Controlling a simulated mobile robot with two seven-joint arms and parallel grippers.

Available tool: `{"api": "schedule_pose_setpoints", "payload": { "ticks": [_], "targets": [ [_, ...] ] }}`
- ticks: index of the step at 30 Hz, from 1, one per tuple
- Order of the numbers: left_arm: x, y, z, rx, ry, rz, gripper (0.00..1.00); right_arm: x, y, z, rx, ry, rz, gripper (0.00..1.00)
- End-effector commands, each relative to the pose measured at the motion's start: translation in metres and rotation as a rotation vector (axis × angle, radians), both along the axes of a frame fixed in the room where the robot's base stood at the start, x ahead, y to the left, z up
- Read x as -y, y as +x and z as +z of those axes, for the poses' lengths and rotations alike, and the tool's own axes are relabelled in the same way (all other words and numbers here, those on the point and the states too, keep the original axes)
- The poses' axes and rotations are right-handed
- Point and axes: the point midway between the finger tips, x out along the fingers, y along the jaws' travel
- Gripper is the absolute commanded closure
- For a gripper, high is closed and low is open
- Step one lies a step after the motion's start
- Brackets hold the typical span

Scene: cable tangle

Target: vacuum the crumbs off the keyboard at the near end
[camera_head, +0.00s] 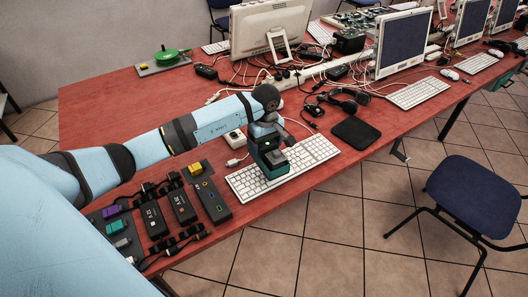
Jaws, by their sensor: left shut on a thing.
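A white keyboard (312,157) lies at the near end of the red table, close to its front edge. My left gripper (268,139) is above the keyboard's left-middle part and points down. It is shut on a small dark green and grey block-shaped device (271,168), which looks like the hand vacuum. The device covers some of the keys; I cannot tell whether it touches them. Crumbs are too small to make out. My right gripper is not in view.
Black battery or charger blocks (182,206) and coloured connectors stand left of the keyboard. A black mouse pad (355,133) lies to its right. Cables, a headset (349,101) and a power strip (282,80) clutter the area behind. A blue chair (474,197) stands at the right.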

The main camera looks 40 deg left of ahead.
Motion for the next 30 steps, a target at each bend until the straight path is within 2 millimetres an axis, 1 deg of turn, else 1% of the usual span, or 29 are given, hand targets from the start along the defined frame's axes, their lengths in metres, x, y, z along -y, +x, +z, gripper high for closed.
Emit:
{"api": "schedule_pose_setpoints", "payload": {
  "ticks": [1, 4, 8, 11, 22, 26, 30],
  "targets": [
    [-0.004, 0.003, -0.004, 0.002, -0.002, 0.03, 0.45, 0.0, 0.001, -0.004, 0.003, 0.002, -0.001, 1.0],
    [-0.008, 0.005, -0.005, 0.001, -0.002, 0.064, 0.45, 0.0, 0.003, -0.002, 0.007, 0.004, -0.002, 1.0],
    [-0.009, 0.005, -0.008, 0.001, -0.002, 0.072, 0.45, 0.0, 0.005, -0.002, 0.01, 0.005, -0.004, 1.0],
    [-0.009, 0.005, -0.014, 0.002, -0.001, 0.07, 0.45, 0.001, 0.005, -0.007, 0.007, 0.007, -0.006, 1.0],
    [-0.009, 0.005, -0.051, 0.002, -0.002, 0.068, 0.45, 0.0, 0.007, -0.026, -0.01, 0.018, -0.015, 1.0],
    [-0.009, 0.005, -0.059, 0.002, -0.001, 0.068, 0.45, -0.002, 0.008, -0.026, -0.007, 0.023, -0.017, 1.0],
    [-0.009, 0.005, -0.061, 0.002, 0.0, 0.068, 0.45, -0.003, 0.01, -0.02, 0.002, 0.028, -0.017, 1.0]
  ]
}}
